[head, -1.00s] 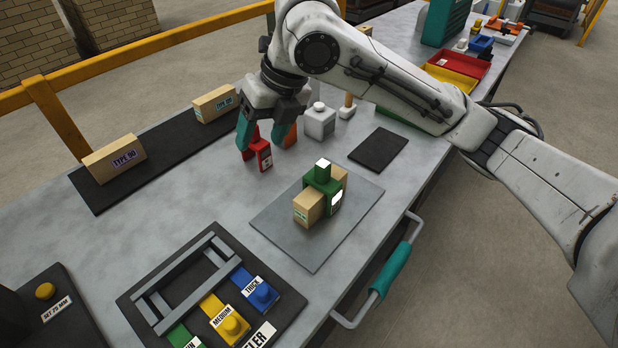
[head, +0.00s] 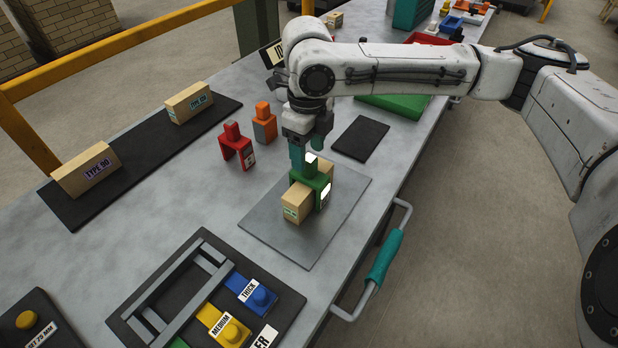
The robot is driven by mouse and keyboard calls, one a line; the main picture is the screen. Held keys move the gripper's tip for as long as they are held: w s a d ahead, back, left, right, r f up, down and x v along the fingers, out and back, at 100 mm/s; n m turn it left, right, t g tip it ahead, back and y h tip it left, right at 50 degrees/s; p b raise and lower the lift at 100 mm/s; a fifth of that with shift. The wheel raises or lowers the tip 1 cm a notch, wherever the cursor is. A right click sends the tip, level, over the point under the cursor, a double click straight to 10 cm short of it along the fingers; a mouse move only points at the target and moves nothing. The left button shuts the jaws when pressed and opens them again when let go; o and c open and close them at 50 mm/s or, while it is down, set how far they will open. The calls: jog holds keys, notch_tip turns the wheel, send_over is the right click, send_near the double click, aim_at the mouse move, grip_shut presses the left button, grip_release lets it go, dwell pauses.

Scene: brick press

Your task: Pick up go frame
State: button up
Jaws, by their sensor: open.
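The green go frame (head: 322,188) straddles a tan brick (head: 297,203) on a grey plate (head: 262,217) in the middle of the table. It stands upright, with a bright white patch on its right side and a green knob on top. My gripper (head: 308,150) points down right at the knob, with one teal finger on each side of it. The fingers are apart. I cannot tell whether they touch the knob. A red frame (head: 236,146) stands apart to the left of the gripper, with an orange and grey block (head: 264,123) beside it.
A dark mat (head: 226,101) at the left bears two bricks, one marked TYPE 90 (head: 86,170). A rack with yellow (head: 229,327) and blue (head: 258,293) gauges lies at the front. A bare dark pad (head: 360,138) lies behind the plate.

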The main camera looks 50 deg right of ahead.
aim_at(309, 158)
jog(key=shift+s+d+f+p, duration=0.1)
jog(key=shift+f+p, duration=0.05)
jog(key=shift+f, duration=1)
jog(key=shift+d+f+p, duration=0.1)
jog(key=shift+f+p, duration=0.05)
jog(key=shift+f, duration=1)
grip_shut()
